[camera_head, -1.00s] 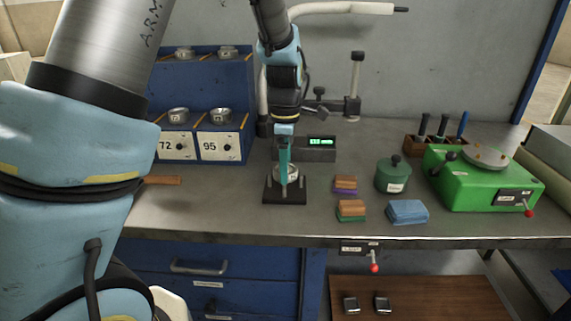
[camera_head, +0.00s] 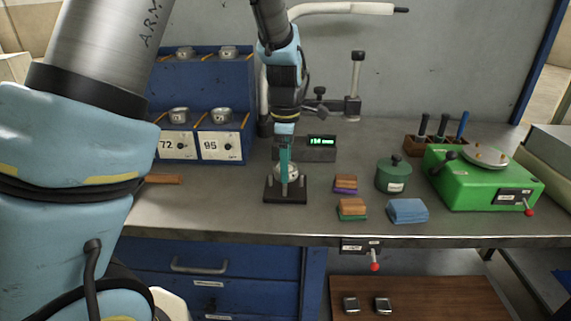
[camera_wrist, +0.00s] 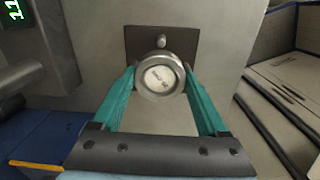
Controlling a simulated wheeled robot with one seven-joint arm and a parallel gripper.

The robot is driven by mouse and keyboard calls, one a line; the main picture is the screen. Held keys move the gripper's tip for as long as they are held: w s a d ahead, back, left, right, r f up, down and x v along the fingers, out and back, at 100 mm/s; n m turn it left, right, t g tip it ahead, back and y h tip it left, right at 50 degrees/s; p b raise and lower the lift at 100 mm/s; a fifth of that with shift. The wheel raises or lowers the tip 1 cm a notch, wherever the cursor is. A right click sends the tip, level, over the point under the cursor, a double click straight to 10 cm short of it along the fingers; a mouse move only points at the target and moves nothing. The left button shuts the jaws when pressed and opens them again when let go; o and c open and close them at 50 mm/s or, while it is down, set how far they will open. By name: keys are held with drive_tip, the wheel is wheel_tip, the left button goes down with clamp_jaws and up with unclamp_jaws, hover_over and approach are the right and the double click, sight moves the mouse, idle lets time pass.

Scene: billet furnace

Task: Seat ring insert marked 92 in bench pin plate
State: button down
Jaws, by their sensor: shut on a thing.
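A metal ring insert (camera_wrist: 160,77) is between the teal fingers of my gripper (camera_wrist: 161,84) in the wrist view. Its face has a small mark that I cannot read. The dark pin plate (camera_wrist: 184,38) lies beneath it in that view, with one pin showing beyond the ring. In the head view my gripper (camera_head: 285,172) points down over the pin plate (camera_head: 272,193) on the bench. It is shut on the ring (camera_head: 293,170), which is partly hidden by the finger. I cannot tell whether the ring touches the plate.
A blue rack (camera_head: 242,88) with several rings stands at the left. A unit with a green display (camera_head: 318,153) is just behind the plate. Sanding blocks (camera_head: 352,208), a green pot (camera_head: 393,176) and a green machine (camera_head: 485,186) stand to the right.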

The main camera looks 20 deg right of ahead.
drive_tip(key=shift+s+a+f, duration=0.1)
drive_tip(key=shift+a+f, duration=0.15)
drive_tip(key=shift+f, duration=0.4)
drive_tip(key=shift+a+f, duration=0.25)
drive_tip(key=shift+f, duration=0.35)
drive_tip(key=shift+w+d+r+p, duration=0.1)
drive_tip(key=shift+r+p, duration=0.35)
drive_tip(key=shift+p, duration=0.15)
drive_tip(key=shift+w+d+r+p, duration=0.1)
drive_tip(key=shift+r+p, duration=0.3)
drive_tip(key=shift+p, duration=0.2)
drive_tip(key=shift+s+a+f+b, duration=0.1)
drive_tip(key=shift+f+b, duration=0.2)
drive_tip(key=shift+f, duration=0.15)
drive_tip(key=shift+s+a+f+b, duration=0.1)
drive_tip(key=shift+f+b, duration=0.15)
drive_tip(key=shift+f, duration=0.15)
drive_tip(key=shift+c, duration=0.9)
unclamp_jaws()
drive_tip(key=shift+f, duration=0.1)
drive_tip(key=r+p, duration=0.2)
drive_tip(key=p, duration=0.1)
drive_tip(key=shift+w+d+r, duration=0.1)
drive_tip(key=shift+d+r, duration=0.1)
drive_tip(key=shift+r, duration=0.2)
wheel_tip(320, 180, up, 9)
drive_tip(key=p, duration=0.7)
drive_tip(key=shift+p, duration=0.3)
drive_tip(key=shift+f, duration=0.1)
